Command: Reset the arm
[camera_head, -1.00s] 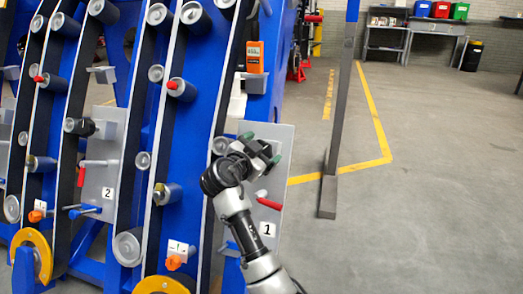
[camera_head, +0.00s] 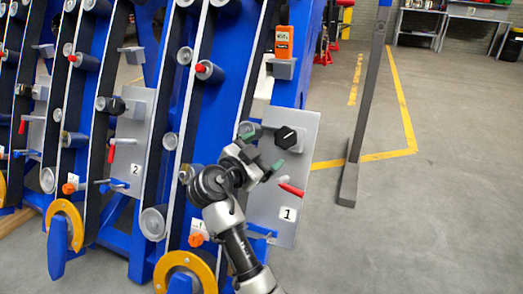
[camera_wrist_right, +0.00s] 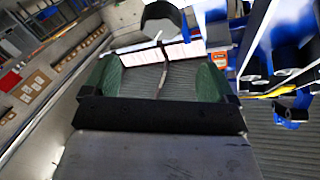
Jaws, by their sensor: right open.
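My right arm comes in from the bottom in the head view. Its gripper (camera_head: 262,151) has green fingertips and is in front of the grey panel marked 1 (camera_head: 265,208). In the right wrist view, the gripper (camera_wrist_right: 155,78) is open, with its two green pads wide apart and nothing held between them. A black knob (camera_head: 287,138) on the panel shows just above and right of the gripper. A red handle (camera_head: 291,189) on the panel shows just below and right of it. I cannot tell the exact gap to the panel. My left gripper is not in view.
A blue frame (camera_head: 222,108) with curved black belts and rollers fills the left. An orange meter (camera_head: 284,42) sits on a bracket above the panel. A grey post (camera_head: 366,110) stands to the right. The floor (camera_head: 450,210) at right is clear.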

